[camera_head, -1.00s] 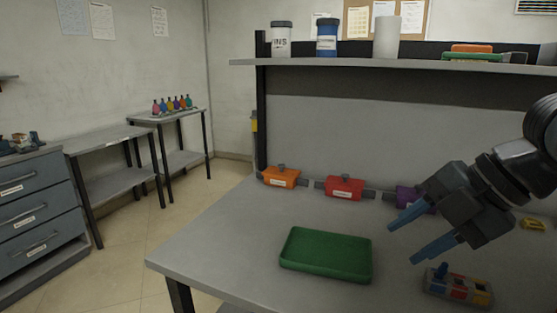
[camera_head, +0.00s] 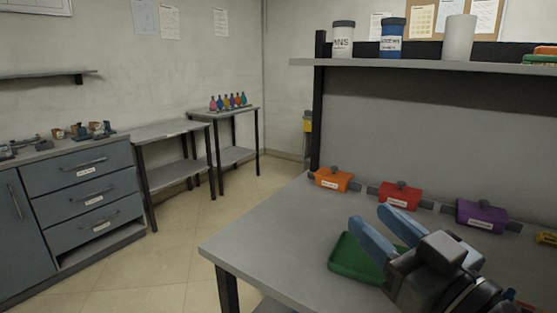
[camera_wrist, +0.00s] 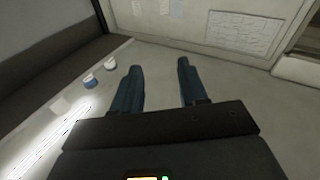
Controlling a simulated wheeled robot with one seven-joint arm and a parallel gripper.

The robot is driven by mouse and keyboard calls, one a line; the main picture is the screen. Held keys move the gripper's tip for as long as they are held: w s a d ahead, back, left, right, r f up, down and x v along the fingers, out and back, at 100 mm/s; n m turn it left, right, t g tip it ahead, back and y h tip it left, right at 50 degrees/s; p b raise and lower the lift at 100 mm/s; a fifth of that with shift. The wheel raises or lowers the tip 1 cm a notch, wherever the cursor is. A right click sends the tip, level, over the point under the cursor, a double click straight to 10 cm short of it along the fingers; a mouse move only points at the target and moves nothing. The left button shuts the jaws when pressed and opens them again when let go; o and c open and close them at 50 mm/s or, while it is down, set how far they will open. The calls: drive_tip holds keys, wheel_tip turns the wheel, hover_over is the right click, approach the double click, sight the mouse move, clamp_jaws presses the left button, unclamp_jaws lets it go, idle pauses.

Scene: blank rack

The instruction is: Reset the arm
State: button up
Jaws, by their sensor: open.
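My gripper (camera_head: 384,232) is at the lower right of the head view, above the workbench, with its two blue fingers apart and nothing between them. It covers much of the green tray (camera_head: 345,262) on the bench. In the wrist view my gripper (camera_wrist: 157,82) is open and empty, its fingers pointing toward a pale wall. The shelf with a white jar and a blue-and-white jar (camera_wrist: 90,82) shows at the left of that view.
Orange (camera_head: 333,179), red (camera_head: 399,195) and purple (camera_head: 481,215) boxes line the back of the workbench (camera_head: 270,225). A shelf (camera_head: 430,65) above holds jars. A drawer cabinet (camera_head: 85,195) and side tables (camera_head: 172,131) stand left, with open floor between.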

drive_tip(key=s+d+f+m+g+h, duration=0.1)
drive_tip(key=s+d+f+m+h, duration=0.2)
drive_tip(key=s+f+m+h, duration=1)
drive_tip(key=s+d+f+n+y, duration=0.1)
drive_tip(key=s+f+n, duration=0.1)
drive_tip(key=s, duration=0.5)
drive_tip(key=s+d+f+n+g+y, duration=0.1)
drive_tip(key=s+d+f+n+y, duration=0.1)
drive_tip(key=s, duration=0.6)
drive_tip(key=s+d+f+n+g+y, duration=0.1)
drive_tip(key=s+d+f+n, duration=0.1)
drive_tip(key=s, duration=0.6)
drive_tip(key=shift+s+d+n+y, duration=0.15)
drive_tip(key=shift+n+y, duration=0.25)
